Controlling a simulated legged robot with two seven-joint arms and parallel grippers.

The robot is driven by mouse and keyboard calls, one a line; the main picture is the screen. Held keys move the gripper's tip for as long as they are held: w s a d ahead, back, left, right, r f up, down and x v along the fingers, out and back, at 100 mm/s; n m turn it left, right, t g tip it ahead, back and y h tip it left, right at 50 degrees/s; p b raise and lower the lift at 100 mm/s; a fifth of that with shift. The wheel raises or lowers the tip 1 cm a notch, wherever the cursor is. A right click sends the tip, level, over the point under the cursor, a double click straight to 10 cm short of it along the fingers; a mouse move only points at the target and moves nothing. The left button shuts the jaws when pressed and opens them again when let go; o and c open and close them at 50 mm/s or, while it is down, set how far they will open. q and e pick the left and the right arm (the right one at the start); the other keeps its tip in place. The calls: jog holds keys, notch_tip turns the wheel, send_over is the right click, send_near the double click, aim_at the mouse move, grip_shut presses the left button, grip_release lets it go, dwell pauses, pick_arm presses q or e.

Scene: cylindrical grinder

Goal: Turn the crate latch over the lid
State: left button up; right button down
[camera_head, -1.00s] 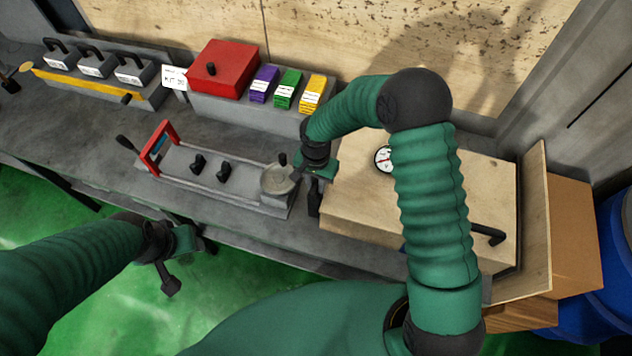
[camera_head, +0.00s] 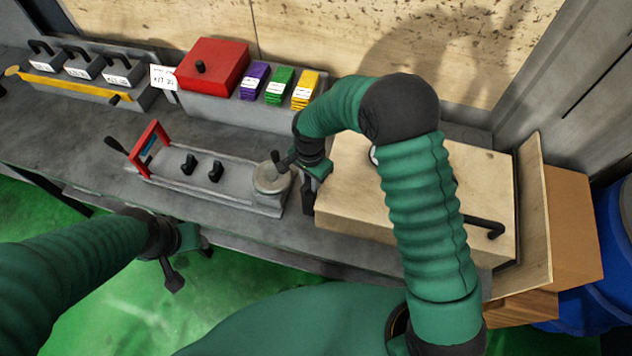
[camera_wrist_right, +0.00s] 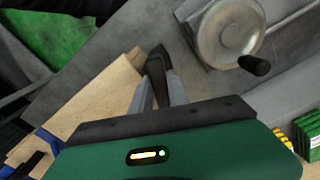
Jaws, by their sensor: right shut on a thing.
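The crate (camera_head: 345,215) is a pale wooden box at the right of the bench. Its lid (camera_head: 345,160) lies flat on top, with a black handle (camera_head: 485,226) near the right end. My right gripper (camera_head: 307,200) points down at the crate's left end, beside the grinder. In the right wrist view its fingers (camera_wrist_right: 155,75) come together on a small dark piece, which looks like the crate latch (camera_wrist_right: 156,58), at the wood's edge.
The grinder (camera_head: 225,190) with its round handwheel (camera_head: 272,178) stands close left of my right gripper; the wheel also shows in the wrist view (camera_wrist_right: 228,32). A red box (camera_head: 213,65) and coloured packs stand behind. My right forearm covers part of the lid.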

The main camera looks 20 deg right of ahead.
jog(key=shift+w+r+m, duration=0.2)
jog(key=shift+w+m, duration=0.1)
jog(key=shift+m, duration=0.6)
jog(key=m, duration=0.2)
jog(key=shift+s+d+r+m, duration=0.1)
jog(key=shift+m, duration=0.3)
jog(key=m+p, duration=0.1)
jog(key=m, duration=0.3)
jog(key=shift+s+m, duration=0.15)
jog(key=shift+m, duration=0.15)
jog(key=c, duration=1.4)
grip_release()
jog(key=shift+s, duration=0.1)
jog(key=shift+o, duration=0.6)
jog(key=shift+s+f, duration=0.1)
jog(key=shift+f, duration=0.1)
